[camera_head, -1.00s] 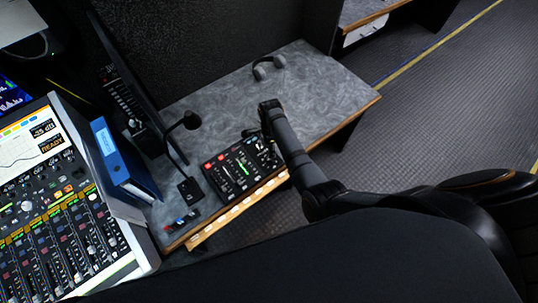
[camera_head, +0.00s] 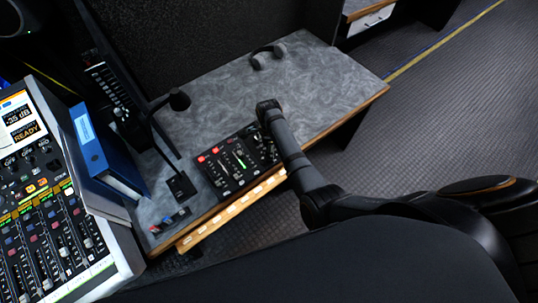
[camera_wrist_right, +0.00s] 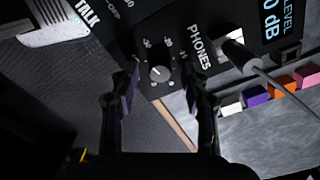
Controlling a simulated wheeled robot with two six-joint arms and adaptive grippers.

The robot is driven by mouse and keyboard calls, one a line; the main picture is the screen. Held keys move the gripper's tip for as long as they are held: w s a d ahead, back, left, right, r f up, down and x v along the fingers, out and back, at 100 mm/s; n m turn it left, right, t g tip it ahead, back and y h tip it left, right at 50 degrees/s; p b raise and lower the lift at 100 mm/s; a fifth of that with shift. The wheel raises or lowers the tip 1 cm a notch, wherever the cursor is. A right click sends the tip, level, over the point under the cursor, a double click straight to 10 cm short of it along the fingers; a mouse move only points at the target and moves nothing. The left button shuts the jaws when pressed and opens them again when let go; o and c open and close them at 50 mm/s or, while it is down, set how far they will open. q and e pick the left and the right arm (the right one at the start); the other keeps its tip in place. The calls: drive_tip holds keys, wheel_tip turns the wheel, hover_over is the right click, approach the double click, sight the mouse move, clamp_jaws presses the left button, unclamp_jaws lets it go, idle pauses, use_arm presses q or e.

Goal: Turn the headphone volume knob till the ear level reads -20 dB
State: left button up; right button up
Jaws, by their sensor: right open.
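The headphone volume knob (camera_wrist_right: 158,73) is a small grey knob with a pale pointer line, beside the PHONES label (camera_wrist_right: 200,47) and dial marks in the right wrist view. My right gripper (camera_wrist_right: 162,78) is open, with one finger on each side of the knob; I cannot tell whether either touches it. A LEVEL display (camera_wrist_right: 271,22) is cut off at the top right; only "0 dB" shows of its reading. In the head view my right gripper (camera_head: 266,106) is over the far end of the black control panel (camera_head: 232,160). The knob is hidden there. My left gripper is not in view.
A plug with a grey cable (camera_wrist_right: 240,55) sits close to the knob. A gooseneck microphone (camera_head: 180,101), a blue binder (camera_head: 100,150) and a mixing console (camera_head: 60,235) stand left of the panel. Headphones (camera_head: 268,54) lie at the desk's back. The desk's right part is clear.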

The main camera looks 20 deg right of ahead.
drive_tip(key=shift+f, duration=0.2)
drive_tip(key=shift+c, duration=0.6)
clamp_jaws()
